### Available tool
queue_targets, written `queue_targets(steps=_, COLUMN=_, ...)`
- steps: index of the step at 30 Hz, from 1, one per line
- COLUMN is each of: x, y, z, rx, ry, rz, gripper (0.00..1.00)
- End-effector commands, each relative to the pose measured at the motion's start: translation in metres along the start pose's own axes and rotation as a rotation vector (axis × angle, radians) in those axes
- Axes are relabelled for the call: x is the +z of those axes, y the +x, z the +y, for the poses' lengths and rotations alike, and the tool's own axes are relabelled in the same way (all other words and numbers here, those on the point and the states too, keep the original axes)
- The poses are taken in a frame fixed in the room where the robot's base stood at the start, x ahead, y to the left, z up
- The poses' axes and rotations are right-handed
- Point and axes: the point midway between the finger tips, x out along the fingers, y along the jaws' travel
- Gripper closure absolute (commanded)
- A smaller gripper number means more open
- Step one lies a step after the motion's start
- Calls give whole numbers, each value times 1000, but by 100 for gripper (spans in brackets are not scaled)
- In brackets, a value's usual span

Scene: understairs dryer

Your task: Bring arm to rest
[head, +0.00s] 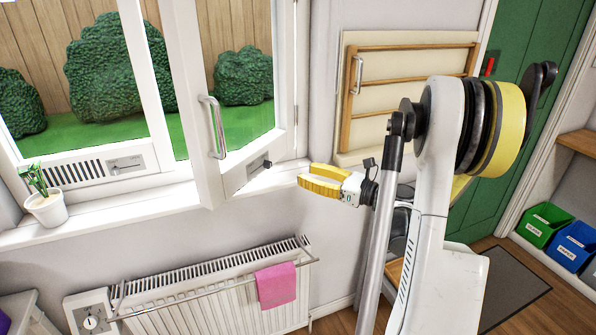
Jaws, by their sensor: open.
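My gripper (312,184) has yellow fingers and a white body. It is open and empty, pointing left in front of the wall beside the window. My arm is raised and bent, with its white link and yellow-and-black joint filling the right of the middle. The gripper appears apart from the window sash (232,120), whose lower corner is just to its left; the exact depth gap is hard to tell.
The sash stands open into the room, with a metal handle (213,127). A potted plant (47,207) is on the sill. A radiator (200,290) with a pink cloth (277,285) is below. A wooden-framed panel (400,95), green door (540,70) and bins (545,224) are right.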

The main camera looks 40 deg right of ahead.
Motion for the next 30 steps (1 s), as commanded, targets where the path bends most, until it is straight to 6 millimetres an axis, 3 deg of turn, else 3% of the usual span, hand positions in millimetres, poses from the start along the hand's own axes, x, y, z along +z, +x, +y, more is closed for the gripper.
queue_targets(steps=8, x=0, y=2, z=2, rx=3, ry=-7, rz=5, gripper=60)
queue_targets(steps=11, x=3, y=14, z=16, rx=24, ry=-64, rz=48, gripper=60)
queue_targets(steps=14, x=5, y=36, z=50, rx=78, ry=-210, rz=146, gripper=60)
queue_targets(steps=18, x=5, y=62, z=124, rx=224, ry=-551, rz=327, gripper=60)
queue_targets(steps=20, x=3, y=64, z=156, rx=302, ry=-717, rz=395, gripper=60)
queue_targets(steps=25, x=-4, y=48, z=237, rx=554, ry=-1213, rz=532, gripper=60)
queue_targets(steps=30, x=-11, y=8, z=296, rx=846, ry=-1743, rz=585, gripper=60)
